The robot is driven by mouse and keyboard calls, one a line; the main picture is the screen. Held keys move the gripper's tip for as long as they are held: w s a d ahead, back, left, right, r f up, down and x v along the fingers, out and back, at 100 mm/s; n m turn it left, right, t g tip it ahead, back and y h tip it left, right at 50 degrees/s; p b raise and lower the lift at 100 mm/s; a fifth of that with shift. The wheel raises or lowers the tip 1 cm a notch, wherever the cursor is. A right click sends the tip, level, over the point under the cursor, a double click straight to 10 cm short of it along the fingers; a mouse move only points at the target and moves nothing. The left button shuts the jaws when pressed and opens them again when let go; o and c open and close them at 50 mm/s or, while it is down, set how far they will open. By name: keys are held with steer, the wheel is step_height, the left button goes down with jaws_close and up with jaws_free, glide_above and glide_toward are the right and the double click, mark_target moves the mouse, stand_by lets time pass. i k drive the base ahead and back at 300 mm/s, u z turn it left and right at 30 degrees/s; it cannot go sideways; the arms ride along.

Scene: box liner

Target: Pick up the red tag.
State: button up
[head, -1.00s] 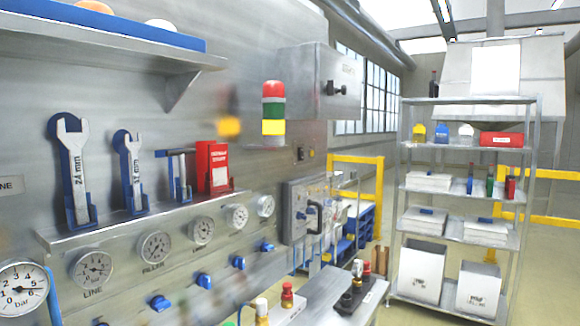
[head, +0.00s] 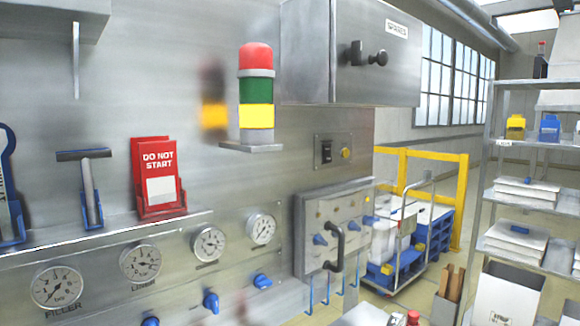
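The red tag (head: 157,161) reads "DO NOT START" and has a white blank field. It stands nearly upright in a red holder (head: 164,211) on the metal wall ledge, left of centre in the head view. A second red edge shows just behind it, so there may be more than one tag. My gripper is not in the head view.
A T-handled tool (head: 92,195) stands left of the tag on the ledge (head: 105,235). Gauges and blue valves lie below. A signal tower (head: 257,95), a wall cabinet (head: 350,55) and a handled panel (head: 330,228) stick out to the right. Shelving (head: 490,150) stands far right.

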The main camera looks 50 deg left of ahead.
mark_target(158, 161)
steer(key=i, duration=0.35)
steer(key=u, duration=2.9)
steer(key=i, duration=0.5)
steer(key=z, duration=0.05)
